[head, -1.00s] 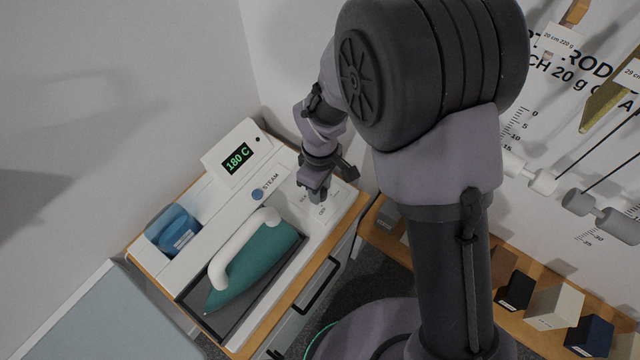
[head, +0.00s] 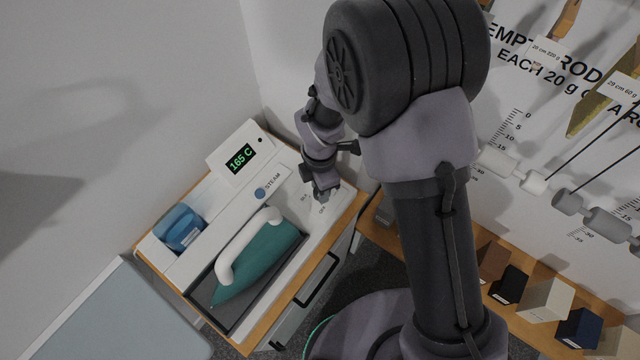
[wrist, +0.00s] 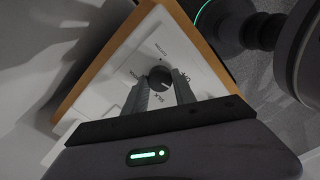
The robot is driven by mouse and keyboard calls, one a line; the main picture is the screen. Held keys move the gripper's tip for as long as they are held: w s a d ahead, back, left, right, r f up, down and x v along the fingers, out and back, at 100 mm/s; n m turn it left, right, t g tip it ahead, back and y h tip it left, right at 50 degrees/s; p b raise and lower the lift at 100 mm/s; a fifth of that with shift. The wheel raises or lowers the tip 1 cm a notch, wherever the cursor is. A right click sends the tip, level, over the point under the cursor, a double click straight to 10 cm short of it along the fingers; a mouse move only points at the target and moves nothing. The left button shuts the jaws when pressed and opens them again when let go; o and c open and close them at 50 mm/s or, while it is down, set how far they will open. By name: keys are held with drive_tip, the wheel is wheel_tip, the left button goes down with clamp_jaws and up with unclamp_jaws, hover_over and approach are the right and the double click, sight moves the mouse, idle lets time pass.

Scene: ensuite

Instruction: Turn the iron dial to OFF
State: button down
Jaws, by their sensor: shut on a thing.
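The iron dial (wrist: 160,77) is a round dark knob on a white panel, with small printed words around it in the wrist view. My gripper (wrist: 161,80) is shut on the dial, one finger on each side. A light mark shows on the dial, but the setting it points to is too small to read surely. In the head view my gripper (head: 322,192) is down at the station's right end and hides the dial. The teal iron (head: 258,262) with a white handle rests in a dark tray. The display (head: 240,158) reads 165 C.
A blue container (head: 180,228) sits in the station's left recess. A shelf with several small blocks (head: 548,303) is at the right. A pale blue board (head: 120,318) is at lower left.

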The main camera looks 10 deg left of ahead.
drive_tip(key=n+p, duration=0.1)
drive_tip(key=n, duration=0.4)
drive_tip(key=shift+n+p, duration=0.35)
drive_tip(key=shift+n, duration=0.05)
idle(0.4)
drive_tip(key=c, duration=1)
unclamp_jaws()
wheel_tip(320, 180, up, 18)
drive_tip(key=p, duration=0.3)
drive_tip(key=shift+f+p, duration=0.25)
drive_tip(key=shift+p, duration=0.15)
